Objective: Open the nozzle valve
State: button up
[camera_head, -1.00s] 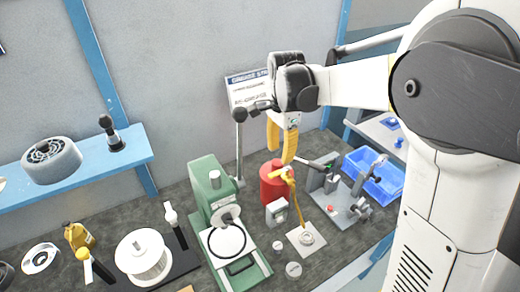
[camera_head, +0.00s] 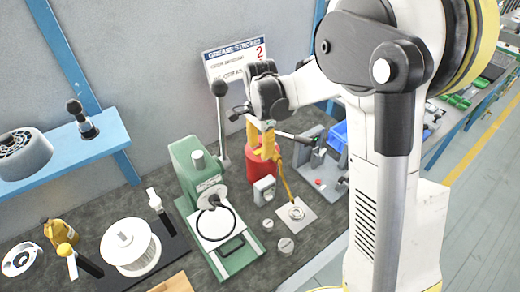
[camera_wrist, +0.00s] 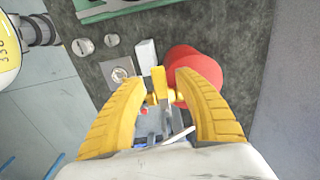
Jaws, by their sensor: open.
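My gripper (camera_head: 262,140) hangs open beside and above a red canister (camera_head: 262,165). In the wrist view my gripper (camera_wrist: 161,80) has its two yellow fingers spread, and a yellow upright piece (camera_wrist: 158,82) shows between them; I cannot tell whether they touch it. The red canister (camera_wrist: 195,68) is behind the right finger. In the head view a thin yellow arm (camera_head: 286,183) slants down from near the canister to a round fitting on a pale square plate (camera_head: 296,214). I cannot tell which part is the nozzle valve, and my fingers hide some of this area.
A green press (camera_head: 200,190) stands left of the canister, with an upright black-knobbed lever (camera_head: 220,120) behind it. A small grey box (camera_head: 264,190) stands in front of the canister. A grey fixture (camera_head: 318,170) and a blue bin (camera_head: 338,135) are to the right. A spool (camera_head: 130,247) is farther left.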

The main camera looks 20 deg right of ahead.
grip_shut()
jog(key=shift+s, duration=0.2)
dwell(0.4)
jog(key=s+d+n+b, duration=0.1)
jog(key=s+d+n, duration=0.2)
jog(key=n, duration=1.2)
jog(key=shift+s+d+n, duration=0.2)
jog(key=shift+d+n, duration=0.1)
jog(key=shift+d, duration=1)
